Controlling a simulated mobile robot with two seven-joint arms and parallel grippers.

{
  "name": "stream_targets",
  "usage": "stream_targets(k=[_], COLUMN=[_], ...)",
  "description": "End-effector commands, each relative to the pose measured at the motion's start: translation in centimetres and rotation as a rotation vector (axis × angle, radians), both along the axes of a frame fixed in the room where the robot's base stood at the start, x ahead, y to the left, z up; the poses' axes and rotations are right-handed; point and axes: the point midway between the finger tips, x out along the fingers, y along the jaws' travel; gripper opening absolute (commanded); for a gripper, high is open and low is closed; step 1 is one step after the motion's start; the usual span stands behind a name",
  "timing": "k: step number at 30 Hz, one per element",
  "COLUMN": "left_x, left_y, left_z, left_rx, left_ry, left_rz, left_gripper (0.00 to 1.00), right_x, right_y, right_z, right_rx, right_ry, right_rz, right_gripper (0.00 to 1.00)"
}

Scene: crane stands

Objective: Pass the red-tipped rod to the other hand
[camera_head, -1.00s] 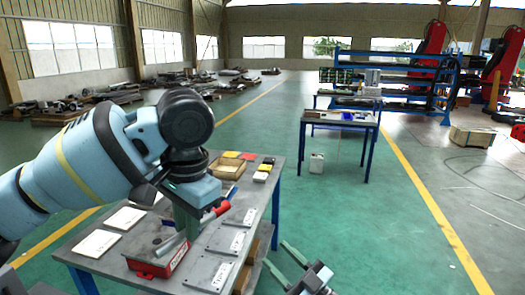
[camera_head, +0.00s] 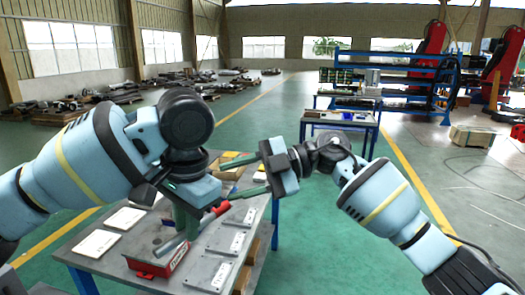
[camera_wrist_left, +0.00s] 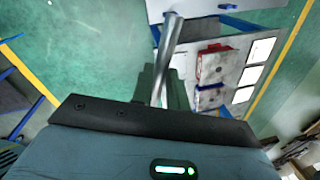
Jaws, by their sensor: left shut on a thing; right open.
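The red-tipped rod is a slim silver bar in my left gripper, above the table. Its red end (camera_head: 219,209) points right and slightly up in the head view. My right gripper (camera_head: 228,180) is open and empty.
A grey table (camera_head: 115,258) lies below, with a red box (camera_head: 158,262), white plates (camera_head: 97,243) and metal plates (camera_head: 212,272). The red box also shows in the left wrist view (camera_wrist_left: 213,66). A second table (camera_head: 340,119) stands farther back. Green floor is open behind.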

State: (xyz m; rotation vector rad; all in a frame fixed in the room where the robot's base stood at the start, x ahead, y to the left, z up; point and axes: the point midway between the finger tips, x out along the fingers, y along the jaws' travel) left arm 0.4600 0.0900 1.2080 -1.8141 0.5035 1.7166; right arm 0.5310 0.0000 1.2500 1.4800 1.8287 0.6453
Motion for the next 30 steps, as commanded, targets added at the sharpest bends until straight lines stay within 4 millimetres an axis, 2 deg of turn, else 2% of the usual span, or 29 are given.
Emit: stream_targets(k=[1, 5, 9, 15, 21, 30], left_x=[0.0, 0.0, 0.0, 0.0, 0.0, 0.0], left_y=[0.0, 0.0, 0.0, 0.0, 0.0, 0.0], left_z=[0.1, 0.1, 0.1, 0.1, 0.1, 0.1], left_rx=[-0.001, -0.001, -0.001, -0.001, -0.001, -0.001], left_ry=[-0.002, -0.002, -0.002, -0.002, -0.002, -0.002], left_rz=[0.000, 0.000, 0.000, 0.000, 0.000, 0.000], left_gripper=[0.00, 0.00, 0.00, 0.00, 0.00, 0.00], right_x=[-0.1, -0.3, -0.1, 0.1, 0.2, 0.2], right_y=[0.1, -0.2, -1.4, -3.5, -4.6, -4.3], right_z=[0.7, 1.7, 3.0, 4.7, 5.5, 5.1], right_rx=[-0.072, -0.261, -0.460, -0.669, -0.754, -0.761], right_ry=[-0.025, -0.064, -0.095, -0.117, -0.119, -0.118], right_rz=[0.017, 0.041, 0.035, -0.005, -0.031, -0.031], right_gripper=[0.44, 0.44, 0.44, 0.44, 0.44, 0.44])
